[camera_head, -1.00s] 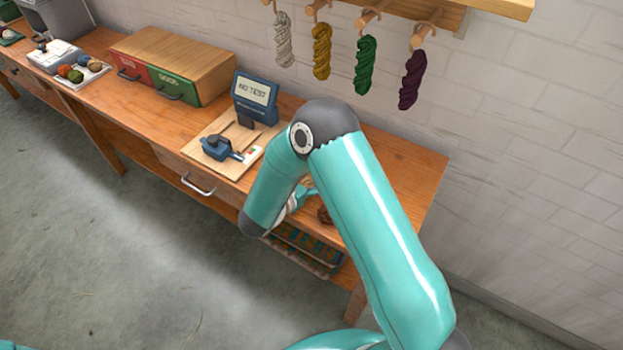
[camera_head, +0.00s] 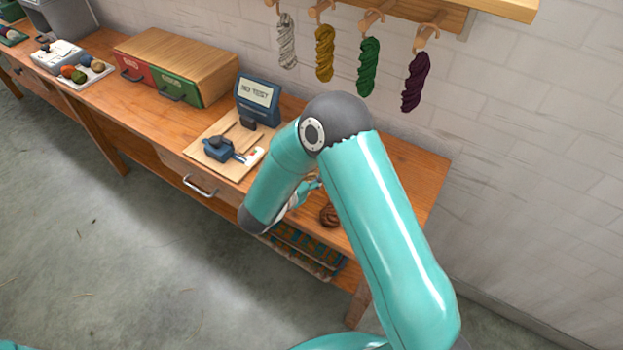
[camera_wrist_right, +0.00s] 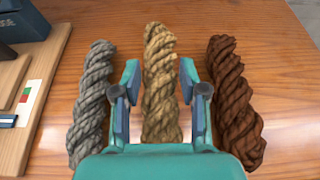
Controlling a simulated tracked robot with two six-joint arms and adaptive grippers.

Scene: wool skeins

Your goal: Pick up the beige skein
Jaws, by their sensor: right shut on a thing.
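The beige skein (camera_wrist_right: 161,85) lies lengthwise in the middle of the right wrist view, between a grey skein (camera_wrist_right: 92,100) on the left and a brown skein (camera_wrist_right: 235,100) on the right. My right gripper (camera_wrist_right: 160,88) has one finger on each side of the beige skein and is shut on it. I cannot tell whether the skein is clear of the table. In the head view my right arm hides the beige and grey skeins, and the brown skein (camera_head: 329,215) shows beside the arm. My left gripper is not in view.
The wooden table (camera_head: 405,170) has free room to the right. A board with a blue device (camera_head: 222,150) and a display (camera_head: 257,97) stand left of the skeins. Several skeins hang on wall pegs behind. A drawer box (camera_head: 175,68) stands farther left.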

